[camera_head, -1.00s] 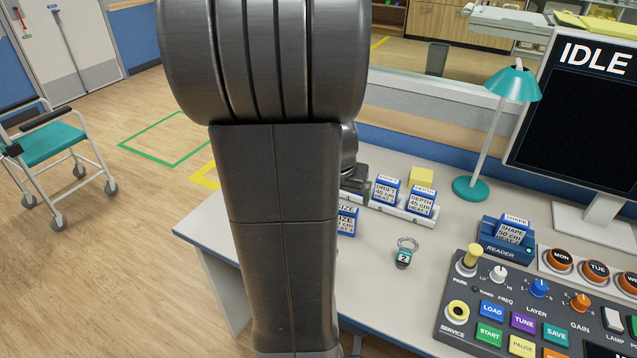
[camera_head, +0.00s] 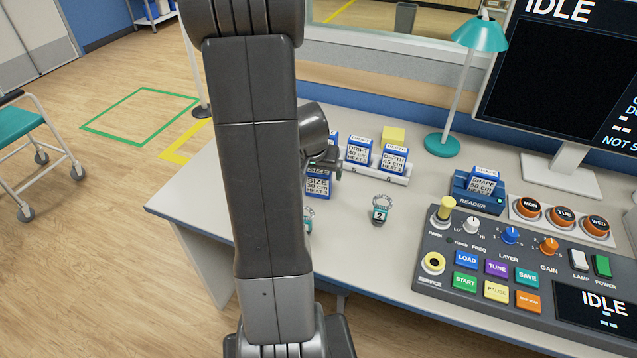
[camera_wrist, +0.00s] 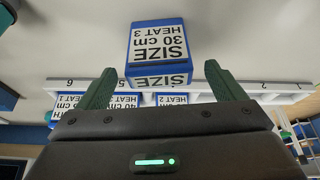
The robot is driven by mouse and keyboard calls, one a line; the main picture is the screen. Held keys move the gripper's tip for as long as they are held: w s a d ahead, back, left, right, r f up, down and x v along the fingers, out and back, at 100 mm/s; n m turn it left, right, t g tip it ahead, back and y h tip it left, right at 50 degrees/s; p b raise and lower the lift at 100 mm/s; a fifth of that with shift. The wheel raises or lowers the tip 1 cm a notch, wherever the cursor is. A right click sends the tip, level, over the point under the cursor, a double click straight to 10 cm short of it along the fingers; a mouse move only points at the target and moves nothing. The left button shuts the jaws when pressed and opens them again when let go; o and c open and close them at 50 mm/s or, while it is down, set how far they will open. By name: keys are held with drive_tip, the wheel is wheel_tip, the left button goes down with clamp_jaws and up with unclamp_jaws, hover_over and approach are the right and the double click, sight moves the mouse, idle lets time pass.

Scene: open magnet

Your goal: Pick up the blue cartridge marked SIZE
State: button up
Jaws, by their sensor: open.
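The blue SIZE cartridge (camera_head: 318,186) has a white label and stands on the desk in front of the rack, partly covered by my arm in the head view. In the wrist view the SIZE cartridge (camera_wrist: 157,45) appears upside down, just beyond my fingertips and roughly centred between them. My gripper (camera_wrist: 160,80) is open, with two green-padded fingers and nothing held. In the head view my gripper (camera_head: 330,158) is dark and partly hidden, close behind and above the SIZE cartridge.
The white rack (camera_head: 405,178) holds the DRIFT (camera_head: 359,151) and DEPTH (camera_head: 395,158) cartridges. The SHAPE cartridge (camera_head: 486,183) sits in the reader (camera_head: 468,203). A numbered key tag (camera_head: 379,214) lies on the desk. The control console (camera_head: 480,240) and teal lamp (camera_head: 442,145) stand to the right.

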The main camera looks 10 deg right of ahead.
drive_tip(key=shift+x, duration=1.85)
drive_tip(key=shift+w+d+r, duration=0.1)
drive_tip(key=shift+c, duration=0.2)
drive_tip(key=c, duration=1.1)
drive_tip(key=shift+o, duration=0.2)
drive_tip(key=shift+r, duration=0.1)
